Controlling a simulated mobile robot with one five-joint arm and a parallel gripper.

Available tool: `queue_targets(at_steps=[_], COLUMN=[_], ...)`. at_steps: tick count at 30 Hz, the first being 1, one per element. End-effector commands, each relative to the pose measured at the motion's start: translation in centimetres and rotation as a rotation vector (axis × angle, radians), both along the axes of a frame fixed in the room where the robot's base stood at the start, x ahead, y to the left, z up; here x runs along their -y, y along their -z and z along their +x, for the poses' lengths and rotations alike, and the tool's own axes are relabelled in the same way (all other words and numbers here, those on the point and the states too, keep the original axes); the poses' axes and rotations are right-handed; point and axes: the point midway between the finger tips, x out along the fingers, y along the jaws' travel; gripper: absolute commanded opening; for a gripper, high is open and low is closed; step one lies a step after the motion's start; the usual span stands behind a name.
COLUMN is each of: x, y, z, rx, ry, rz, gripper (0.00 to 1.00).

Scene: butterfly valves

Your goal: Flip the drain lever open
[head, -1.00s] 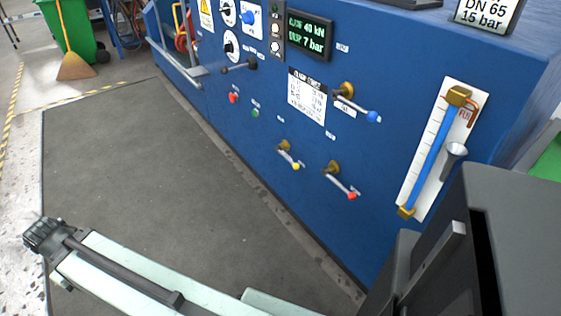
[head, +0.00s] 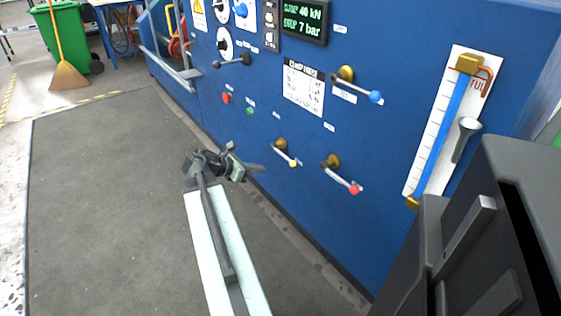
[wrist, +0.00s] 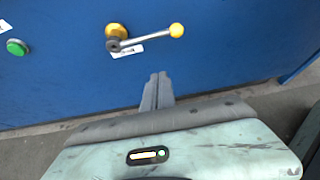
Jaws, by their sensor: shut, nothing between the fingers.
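Three lever valves with brass bodies sit on the blue panel. One has a yellow knob (head: 293,163), one a red knob (head: 354,188), and one higher up a blue knob (head: 375,96). Their small labels are too small to read, so I cannot tell which is the drain lever. In the wrist view the yellow-knobbed lever (wrist: 146,40) points right, roughly level, from its brass body. My gripper (head: 252,168) is shut and empty, left of the yellow lever in the head view. In the wrist view my gripper (wrist: 158,76) points at the panel just below that lever, apart from it.
A green button (wrist: 16,47) and a red button (head: 226,98) are on the panel, left of the levers. A sight gauge with a blue column (head: 440,135) is at the right. The grey floor mat (head: 100,190) left of my arm is clear.

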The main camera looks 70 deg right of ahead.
Motion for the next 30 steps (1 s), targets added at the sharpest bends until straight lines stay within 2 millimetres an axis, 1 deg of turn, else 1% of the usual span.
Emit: queue_targets(at_steps=[5, 8, 20, 21, 22, 23, 27, 30], x=[0.2, 1.1, 7.3, 7.5, 7.4, 7.5, 7.7, 7.8], y=[0.3, 1.2, 5.8, 4.1, 3.1, 2.6, 1.3, 1.1], z=[-0.1, -0.6, -4.5, -4.6, -4.6, -4.7, -4.8, -4.9], rx=[0.001, 0.002, 0.003, 0.003, 0.003, 0.003, 0.003, 0.003], ry=[0.001, 0.002, 0.002, -0.001, -0.001, -0.001, -0.001, -0.001], rz=[0.000, 0.001, 0.000, 0.001, 0.001, 0.001, 0.001, 0.001], gripper=[0.00, 0.00, 0.00, 0.00, 0.00, 0.00, 0.00, 0.00])
